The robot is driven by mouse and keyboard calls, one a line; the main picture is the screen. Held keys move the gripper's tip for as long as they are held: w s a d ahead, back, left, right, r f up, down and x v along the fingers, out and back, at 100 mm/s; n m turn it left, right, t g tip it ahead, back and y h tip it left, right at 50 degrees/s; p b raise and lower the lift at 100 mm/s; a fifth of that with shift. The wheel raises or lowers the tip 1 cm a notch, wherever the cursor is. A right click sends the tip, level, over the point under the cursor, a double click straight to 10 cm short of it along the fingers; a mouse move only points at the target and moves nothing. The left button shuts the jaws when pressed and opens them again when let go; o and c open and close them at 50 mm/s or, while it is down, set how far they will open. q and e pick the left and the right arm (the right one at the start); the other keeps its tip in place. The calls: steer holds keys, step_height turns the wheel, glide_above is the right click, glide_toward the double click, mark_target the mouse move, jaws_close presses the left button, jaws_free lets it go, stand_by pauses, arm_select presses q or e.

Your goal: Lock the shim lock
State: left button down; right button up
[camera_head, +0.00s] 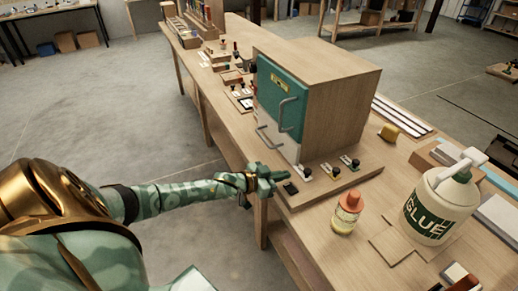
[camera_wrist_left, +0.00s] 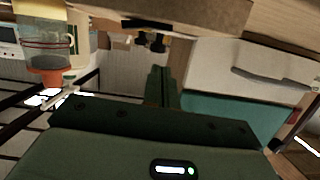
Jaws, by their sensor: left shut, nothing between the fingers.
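I cannot tell which is the shim lock. My left gripper (camera_head: 270,172) is shut and empty, just left of the dark piece, by the bench edge. In the left wrist view its closed fingers (camera_wrist_left: 160,86) point toward small dark fittings (camera_wrist_left: 152,42). My right gripper is not in view.
More small items (camera_head: 235,85) crowd the bench's far end.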

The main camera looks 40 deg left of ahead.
arm_select(q)
steer(key=v, duration=1)
steer(key=shift+a+r+p, duration=0.2)
steer(key=shift+a+p, duration=0.05)
steer(key=shift+p, duration=0.05)
steer(key=shift+w, duration=0.1)
